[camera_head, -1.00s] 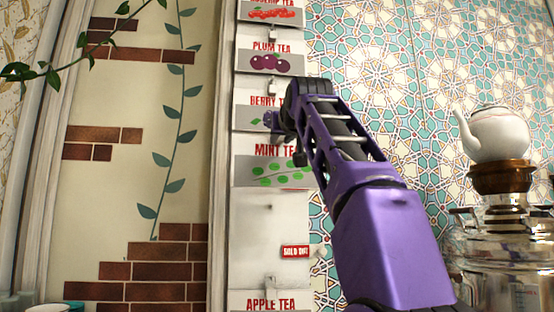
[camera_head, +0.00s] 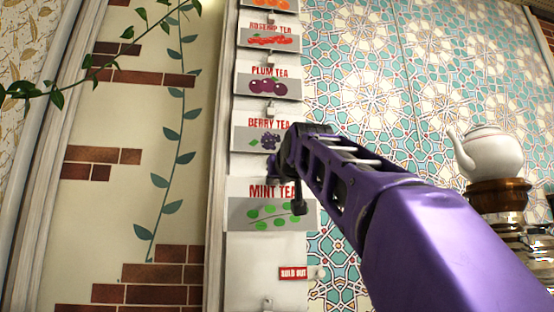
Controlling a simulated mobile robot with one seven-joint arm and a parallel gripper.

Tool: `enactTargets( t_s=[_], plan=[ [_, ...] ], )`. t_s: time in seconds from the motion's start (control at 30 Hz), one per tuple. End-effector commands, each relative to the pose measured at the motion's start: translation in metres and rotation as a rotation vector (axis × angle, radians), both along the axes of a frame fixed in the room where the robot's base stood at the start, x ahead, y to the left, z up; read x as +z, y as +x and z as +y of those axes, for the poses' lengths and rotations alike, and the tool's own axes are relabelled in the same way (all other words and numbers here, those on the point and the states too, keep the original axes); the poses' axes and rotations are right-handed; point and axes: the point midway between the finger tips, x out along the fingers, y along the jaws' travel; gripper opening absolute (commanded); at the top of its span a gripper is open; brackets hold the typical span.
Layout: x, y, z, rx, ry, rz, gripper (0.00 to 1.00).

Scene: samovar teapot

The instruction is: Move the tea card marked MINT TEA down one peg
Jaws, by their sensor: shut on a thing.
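The MINT TEA card (camera_head: 262,212), white and grey with green leaves, is in the middle of the head view on the tall white board. My gripper (camera_head: 298,200) is at the card's upper right side, in front of it, and is shut on the card. My purple arm hides the card's upper right corner. The card looks larger than the other cards and seems to stand out from the board. The board (camera_head: 255,257) is bare white below the card, with a peg (camera_head: 267,304) low down near the picture's bottom edge.
The BERRY TEA card (camera_head: 255,134), PLUM TEA card (camera_head: 268,84) and ROSEHIP TEA card (camera_head: 269,38) hang above. A red SOLD OUT tag (camera_head: 293,273) is at the board's lower right. A white teapot (camera_head: 490,152) sits on a samovar (camera_head: 498,195) at right.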

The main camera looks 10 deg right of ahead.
Motion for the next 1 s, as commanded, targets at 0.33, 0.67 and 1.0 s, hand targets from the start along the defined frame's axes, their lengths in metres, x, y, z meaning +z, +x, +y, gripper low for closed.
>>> enactTargets(
  t_s=[0.33, 0.67, 1.0],
  plan=[
    [-0.081, 0.034, -0.003, -0.004, 0.005, 0.003, 0.0],
    [-0.126, 0.039, -0.008, -0.014, 0.013, -0.001, 0.0],
    [-0.128, 0.052, -0.008, -0.015, 0.013, 0.0, 0.0]
  ],
)
